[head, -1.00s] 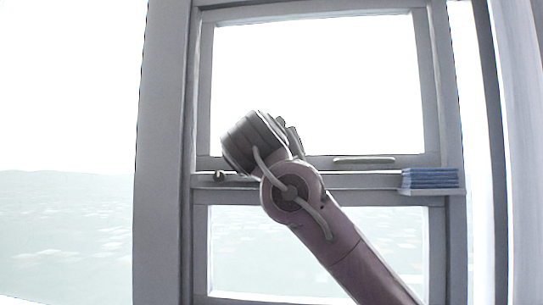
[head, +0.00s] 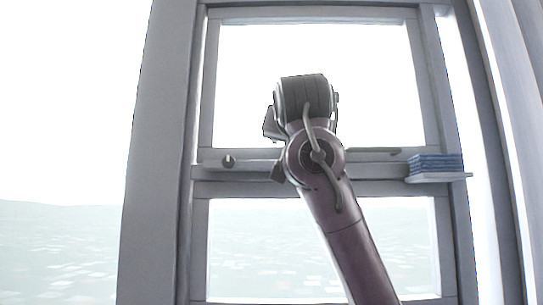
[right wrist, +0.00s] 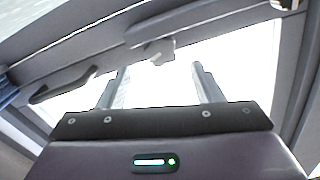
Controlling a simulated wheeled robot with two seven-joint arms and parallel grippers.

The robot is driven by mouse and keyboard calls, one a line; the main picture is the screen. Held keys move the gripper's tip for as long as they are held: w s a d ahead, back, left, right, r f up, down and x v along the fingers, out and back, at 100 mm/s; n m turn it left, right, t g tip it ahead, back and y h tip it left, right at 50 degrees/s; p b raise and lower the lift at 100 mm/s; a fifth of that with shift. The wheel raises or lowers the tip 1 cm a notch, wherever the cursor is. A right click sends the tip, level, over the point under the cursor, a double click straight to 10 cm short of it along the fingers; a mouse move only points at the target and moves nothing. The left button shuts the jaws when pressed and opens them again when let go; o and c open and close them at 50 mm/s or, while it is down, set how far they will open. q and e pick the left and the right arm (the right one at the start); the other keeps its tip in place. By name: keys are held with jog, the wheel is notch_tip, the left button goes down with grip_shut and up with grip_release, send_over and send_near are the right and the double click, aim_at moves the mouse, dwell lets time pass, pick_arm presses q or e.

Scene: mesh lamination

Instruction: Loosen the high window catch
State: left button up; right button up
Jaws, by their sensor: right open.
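The window (head: 205,120) has an upper and a lower sash that meet at a grey middle rail (head: 252,170). In the right wrist view, a small pale catch (right wrist: 160,48) sits on the rail (right wrist: 105,55), beyond and roughly between my fingertips. My right gripper (right wrist: 158,70) is open and empty, with its two fingers spread and apart from the catch. In the head view my right wrist and forearm cover the middle of the rail, hiding the catch and most of the gripper. My left gripper is not in view.
A blue stack (head: 436,164) sits on a small ledge (head: 452,177) at the right. A bar handle (right wrist: 60,87) shows in the right wrist view.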

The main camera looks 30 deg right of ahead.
jog(key=p+x, duration=0.1)
jog(key=x, duration=0.4)
jog(key=shift+w+p, duration=0.4)
jog(key=shift+w, duration=0.05)
jog(key=shift+w+d, duration=0.1)
jog(key=shift+w, duration=0.15)
jog(key=shift+d, duration=0.1)
jog(key=shift+s+d, duration=0.1)
jog(key=shift+s, duration=0.05)
jog(key=c, duration=1)
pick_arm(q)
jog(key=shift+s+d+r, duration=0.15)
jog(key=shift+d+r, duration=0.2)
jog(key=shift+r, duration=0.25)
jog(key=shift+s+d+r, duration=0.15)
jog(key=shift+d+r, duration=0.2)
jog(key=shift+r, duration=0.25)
